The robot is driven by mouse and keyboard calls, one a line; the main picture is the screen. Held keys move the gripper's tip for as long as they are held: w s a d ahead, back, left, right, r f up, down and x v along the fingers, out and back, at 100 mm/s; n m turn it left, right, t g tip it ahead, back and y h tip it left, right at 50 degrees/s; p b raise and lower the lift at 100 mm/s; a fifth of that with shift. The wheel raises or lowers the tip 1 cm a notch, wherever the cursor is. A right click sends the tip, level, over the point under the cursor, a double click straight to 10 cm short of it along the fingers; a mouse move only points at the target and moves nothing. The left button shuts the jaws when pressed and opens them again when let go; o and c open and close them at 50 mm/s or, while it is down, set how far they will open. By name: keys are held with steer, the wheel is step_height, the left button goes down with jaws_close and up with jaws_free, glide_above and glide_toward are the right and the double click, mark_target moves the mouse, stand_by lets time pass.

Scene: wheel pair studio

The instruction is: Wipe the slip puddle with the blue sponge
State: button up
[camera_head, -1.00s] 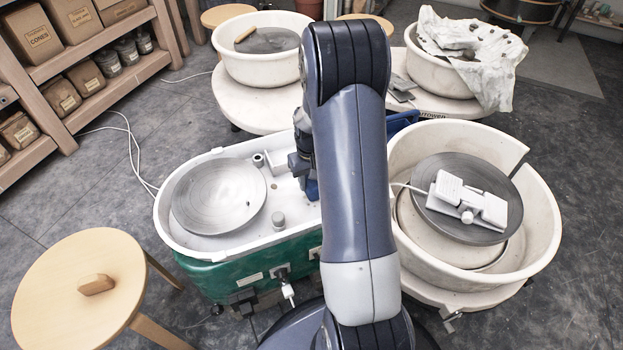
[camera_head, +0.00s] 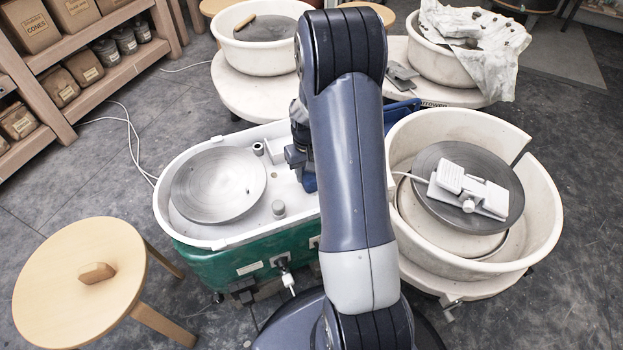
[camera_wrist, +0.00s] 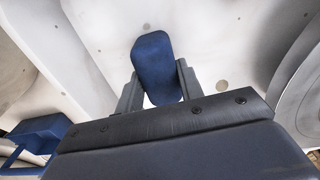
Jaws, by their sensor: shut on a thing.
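The blue sponge (camera_wrist: 154,66) is gripped between the two fingers of my gripper (camera_wrist: 158,88) in the wrist view. In the head view the sponge (camera_head: 309,182) shows as a small blue patch beside my arm, low over the right part of the white wheel tray (camera_head: 188,236). I cannot tell whether the sponge touches the tray surface. My arm hides the tray's right end in the head view. I cannot make out a clear slip puddle in either view; pale tray surface lies around the sponge in the wrist view.
A metal wheel head (camera_head: 218,185) fills the tray's left side, and a short grey knob (camera_head: 278,208) stands near it. A round basin (camera_head: 400,232) with a white pedal (camera_head: 466,190) is right of my arm. A wooden stool (camera_head: 55,285) stands front left.

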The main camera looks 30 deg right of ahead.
steer(key=shift+a+f, duration=0.2)
steer(key=shift+a, duration=0.9)
steer(key=shift+s, duration=0.15)
steer(key=shift+w+d+r+p, duration=0.1)
steer(key=shift+w+r+p, duration=0.1)
steer(key=shift+r+p, duration=0.15)
stand_by(0.9)
steer(key=shift+s+d+f, duration=0.1)
steer(key=shift+d, duration=1)
steer(key=shift+s+d+f, duration=0.1)
steer(key=shift+d, duration=1)
steer(key=shift+d, duration=0.1)
steer(key=shift+s+d+r, duration=0.1)
steer(key=shift+d+r, duration=0.05)
steer(key=shift+d, duration=0.55)
